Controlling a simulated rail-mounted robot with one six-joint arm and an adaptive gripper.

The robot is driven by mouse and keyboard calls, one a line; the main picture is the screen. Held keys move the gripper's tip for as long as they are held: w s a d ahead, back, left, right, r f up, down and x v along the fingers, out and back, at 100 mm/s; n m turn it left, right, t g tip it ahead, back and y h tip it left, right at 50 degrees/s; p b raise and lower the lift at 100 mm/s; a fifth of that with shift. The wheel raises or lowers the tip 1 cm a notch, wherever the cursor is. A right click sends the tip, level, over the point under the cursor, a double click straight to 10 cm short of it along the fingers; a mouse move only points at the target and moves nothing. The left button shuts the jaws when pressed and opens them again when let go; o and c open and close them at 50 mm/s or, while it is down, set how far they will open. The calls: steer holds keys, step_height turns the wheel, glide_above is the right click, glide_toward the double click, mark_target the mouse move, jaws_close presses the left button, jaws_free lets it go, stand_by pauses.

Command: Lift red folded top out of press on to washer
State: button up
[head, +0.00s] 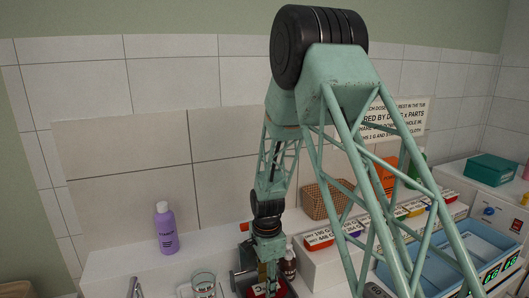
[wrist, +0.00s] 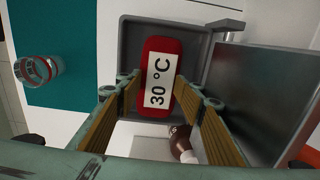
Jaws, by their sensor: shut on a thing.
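The red folded top (wrist: 157,46) has a white label reading "30 °C". In the wrist view it lies between the tan pads of my gripper (wrist: 157,88), which is shut on its sides. Behind it is the dark grey open press (wrist: 130,60), with a grey plate-like part (wrist: 265,95) at its right. I cannot tell whether the top touches the press floor. In the head view only a red edge of the top (head: 282,289) shows below my arm. A white machine with a knob, perhaps the washer (head: 505,216), stands at far right.
A brown bottle (head: 289,264) stands close right of my gripper. A glass jar (head: 203,283) and a purple bottle (head: 165,228) are to the left. A wicker basket (head: 325,200), coloured labelled boxes (head: 320,240) and a blue basin (head: 410,268) lie to the right.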

steer(key=shift+s+d+f, duration=0.1)
steer(key=shift+s+f, duration=0.3)
steer(key=shift+c, duration=0.2)
steer(key=shift+r+p, duration=0.25)
steer(key=shift+p, duration=0.15)
steer(key=shift+c, duration=0.6)
steer(key=shift+r, duration=0.3)
jaws_close()
steer(key=shift+w+r+p, duration=0.15)
steer(key=shift+r+p, duration=0.25)
steer(key=shift+r, duration=0.45)
steer(key=shift+r+p, duration=0.55)
steer(key=shift+r, duration=1)
steer(key=shift+s+r, duration=0.15)
steer(key=shift+s, duration=0.05)
